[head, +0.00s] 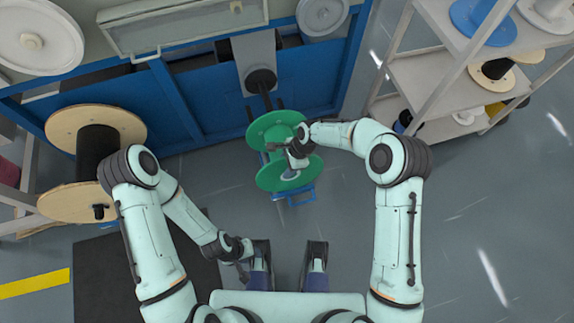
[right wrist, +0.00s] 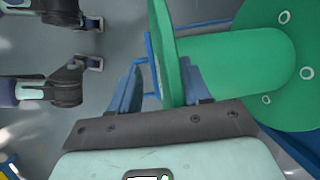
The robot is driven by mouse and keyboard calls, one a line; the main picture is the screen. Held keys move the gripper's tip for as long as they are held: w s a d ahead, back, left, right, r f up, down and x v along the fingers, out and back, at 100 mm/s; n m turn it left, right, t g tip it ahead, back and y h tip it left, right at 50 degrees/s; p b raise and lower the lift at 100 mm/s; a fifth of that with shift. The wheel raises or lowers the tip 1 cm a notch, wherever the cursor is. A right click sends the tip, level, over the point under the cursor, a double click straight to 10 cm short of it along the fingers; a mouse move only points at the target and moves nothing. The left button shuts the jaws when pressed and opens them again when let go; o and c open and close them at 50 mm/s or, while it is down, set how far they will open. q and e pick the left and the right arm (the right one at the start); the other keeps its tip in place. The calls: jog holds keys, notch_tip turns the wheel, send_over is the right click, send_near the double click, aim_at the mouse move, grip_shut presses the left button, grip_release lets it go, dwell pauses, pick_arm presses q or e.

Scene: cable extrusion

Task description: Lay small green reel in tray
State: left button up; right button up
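The green reel (head: 275,178) has two round flanges joined by a green core. It sits in front of the blue machine, at the middle of the head view. My right gripper (head: 298,156) is at the reel's right side. In the right wrist view, the two blue fingers (right wrist: 158,78) stand apart on either side of one flange of the reel (right wrist: 235,62), with a visible gap on the left. My left gripper (head: 243,272) hangs low near my base; its fingers are too small to read. I cannot make out a tray for certain.
A blue frame (head: 302,196) shows under and beside the reel. The blue machine (head: 190,105) fills the back. A large wooden reel (head: 98,120) with black cable stands left. A shelf rack (head: 425,75) with several reels is at the right. The grey floor at right is clear.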

jog(key=shift+s+d+f+g, duration=0.3)
jog(key=shift+s+d+f, duration=0.55)
jog(key=shift+f, duration=0.2)
pick_arm(q)
jog(key=shift+s+r+p, duration=0.25)
jog(key=shift+r+p, duration=0.65)
jog(key=shift+p, duration=0.2)
pick_arm(e)
jog(key=a+v, duration=0.2)
jog(key=v, duration=1.3)
jog(key=shift+w+a+r, duration=0.15)
jog(key=shift+w+r, duration=0.15)
jog(key=shift+r, duration=0.05)
pick_arm(q)
jog(key=shift+r, duration=0.1)
pick_arm(e)
jog(key=shift+f, duration=0.1)
